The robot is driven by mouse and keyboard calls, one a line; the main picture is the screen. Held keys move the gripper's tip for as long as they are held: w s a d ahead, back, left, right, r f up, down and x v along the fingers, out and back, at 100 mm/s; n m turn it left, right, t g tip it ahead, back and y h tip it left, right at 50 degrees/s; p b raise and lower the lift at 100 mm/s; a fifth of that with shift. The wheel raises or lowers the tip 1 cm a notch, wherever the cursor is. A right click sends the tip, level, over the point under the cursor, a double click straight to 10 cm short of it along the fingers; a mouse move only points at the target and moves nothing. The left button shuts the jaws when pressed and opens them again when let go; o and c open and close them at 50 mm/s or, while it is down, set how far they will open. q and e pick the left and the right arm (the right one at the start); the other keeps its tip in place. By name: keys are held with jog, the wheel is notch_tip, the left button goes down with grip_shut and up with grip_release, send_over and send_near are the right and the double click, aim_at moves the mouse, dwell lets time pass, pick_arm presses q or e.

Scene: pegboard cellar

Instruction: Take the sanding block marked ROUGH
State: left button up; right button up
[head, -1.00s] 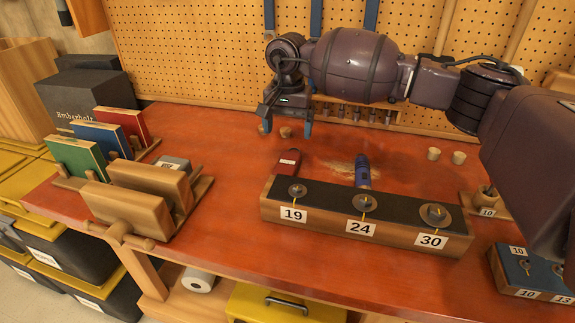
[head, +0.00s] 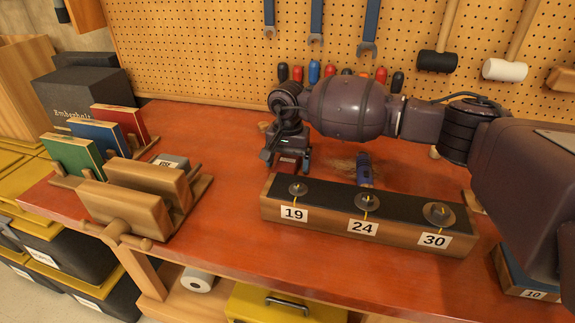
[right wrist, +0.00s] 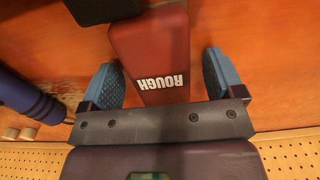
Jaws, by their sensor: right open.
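The dark red sanding block (right wrist: 150,50) lies on the orange-red bench top, with the word ROUGH upside down on its face in the right wrist view. In the head view the block (head: 289,166) is mostly covered by my right gripper (head: 287,161). My right gripper is open, with its blue fingers (right wrist: 165,76) on either side of the block and a gap showing at each side. My left gripper is out of view.
A wooden holder with labels 19, 24 and 30 (head: 325,229) stands just in front of the block. A blue cylindrical tool (head: 364,170) lies to its right. A rack with sanding boards or books (head: 72,157) is at left.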

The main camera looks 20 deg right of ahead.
aim_at(288, 160)
jog(key=shift+f, duration=0.1)
jog(key=shift+c, duration=0.3)
jog(key=c, duration=1)
jog(key=shift+o, duration=0.2)
notch_tip(288, 160, up, 20)
jog(key=p, duration=0.1)
jog(key=o, duration=0.5)
jog(key=shift+c, duration=0.2)
jog(key=c, duration=0.8)
